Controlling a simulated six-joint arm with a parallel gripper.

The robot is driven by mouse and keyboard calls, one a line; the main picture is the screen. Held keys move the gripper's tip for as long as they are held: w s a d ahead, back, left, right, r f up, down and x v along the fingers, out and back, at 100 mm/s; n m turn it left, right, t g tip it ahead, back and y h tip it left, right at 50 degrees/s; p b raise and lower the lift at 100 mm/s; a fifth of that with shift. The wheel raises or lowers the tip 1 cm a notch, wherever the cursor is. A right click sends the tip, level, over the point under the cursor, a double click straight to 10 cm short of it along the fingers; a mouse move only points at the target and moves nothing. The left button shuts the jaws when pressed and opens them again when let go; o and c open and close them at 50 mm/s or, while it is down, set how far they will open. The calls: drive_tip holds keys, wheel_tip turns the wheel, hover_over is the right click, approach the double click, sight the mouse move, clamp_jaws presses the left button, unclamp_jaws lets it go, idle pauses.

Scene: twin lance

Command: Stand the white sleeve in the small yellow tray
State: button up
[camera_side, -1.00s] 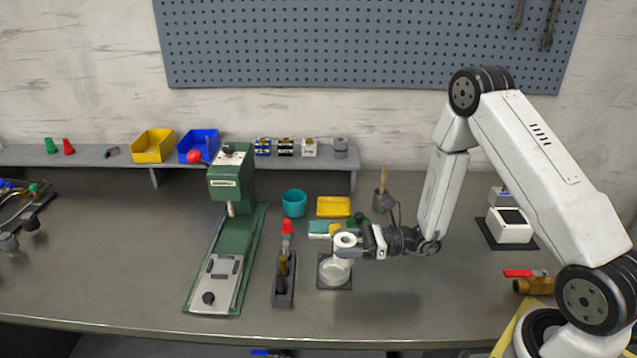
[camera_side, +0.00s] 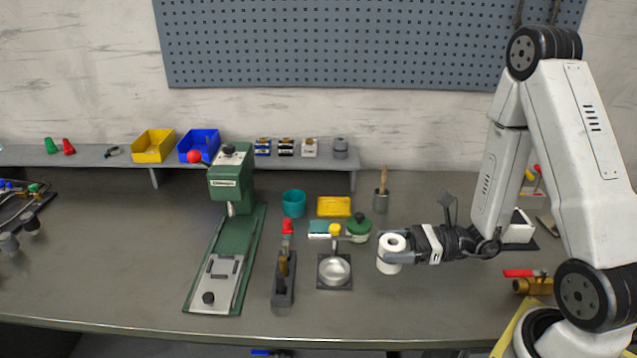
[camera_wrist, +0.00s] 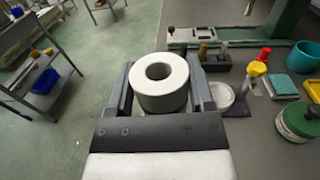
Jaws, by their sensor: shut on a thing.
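The white sleeve (camera_side: 391,256) is a short hollow cylinder, held upright with its round hole facing up. My gripper (camera_side: 393,251) is shut on it, a finger on each side. In the wrist view the sleeve (camera_wrist: 159,84) sits between the two fingers of my gripper (camera_wrist: 160,88). It is held above the bench, right of the metal dish. The small yellow tray (camera_side: 334,207) lies flat on the bench behind the dish, to the left of and farther back than my gripper. It looks empty.
A metal dish (camera_side: 335,269) on a dark square stands left of my gripper. A green round container (camera_side: 358,227), a teal cup (camera_side: 294,203) and a grey pot with a brush (camera_side: 382,200) stand near the tray. A green press (camera_side: 232,235) is farther left.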

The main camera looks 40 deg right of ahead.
drive_tip(key=shift+w, duration=0.1)
idle(0.6)
drive_tip(key=shift+w+f, duration=0.1)
drive_tip(key=shift+w, duration=0.5)
drive_tip(key=w+d+m+t+h, duration=0.1)
drive_tip(key=w+m+t+h, duration=0.3)
drive_tip(key=w, duration=0.7)
drive_tip(key=shift+w+f+h, duration=0.15)
drive_tip(key=shift+w+h, duration=0.25)
drive_tip(key=shift+h, duration=0.1)
